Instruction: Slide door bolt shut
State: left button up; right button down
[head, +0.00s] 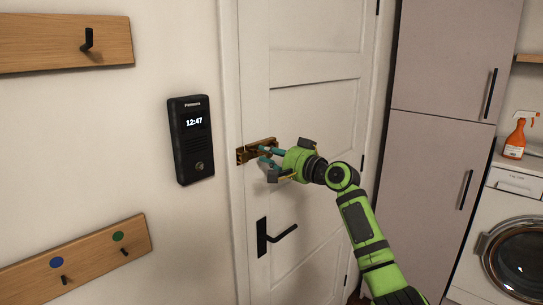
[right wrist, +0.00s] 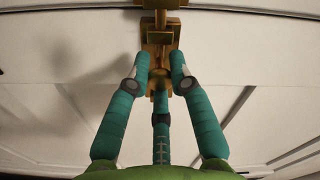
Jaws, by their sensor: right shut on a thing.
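The brass door bolt (head: 243,154) is mounted at the left edge of the white door (head: 315,125), above the black door handle (head: 263,237). My right gripper (head: 264,156) reaches it from the right, its teal fingers shut on the bolt. In the right wrist view the bolt (right wrist: 160,24) runs up from between the fingertips of the gripper (right wrist: 160,62). The fingers hide part of the bolt, and I cannot tell exactly how far it reaches into the frame. My left gripper is out of view.
A black intercom panel (head: 191,140) hangs on the wall left of the door. Wooden hook rails (head: 50,40) are further left. A tall grey cabinet (head: 425,150) and a washing machine (head: 510,245) stand to the right, with an orange spray bottle (head: 516,140) above.

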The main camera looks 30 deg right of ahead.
jog(key=c, duration=1.1)
grip_release()
jog(key=shift+a+f, duration=0.1)
jog(key=shift+a, duration=0.35)
jog(key=shift+s+d, duration=0.2)
jog(key=shift+d, duration=0.15)
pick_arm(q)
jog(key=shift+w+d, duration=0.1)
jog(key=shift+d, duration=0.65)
pick_arm(e)
jog(key=v, duration=1.1)
jog(key=shift+s+a, duration=0.2)
jog(key=shift+s, duration=0.05)
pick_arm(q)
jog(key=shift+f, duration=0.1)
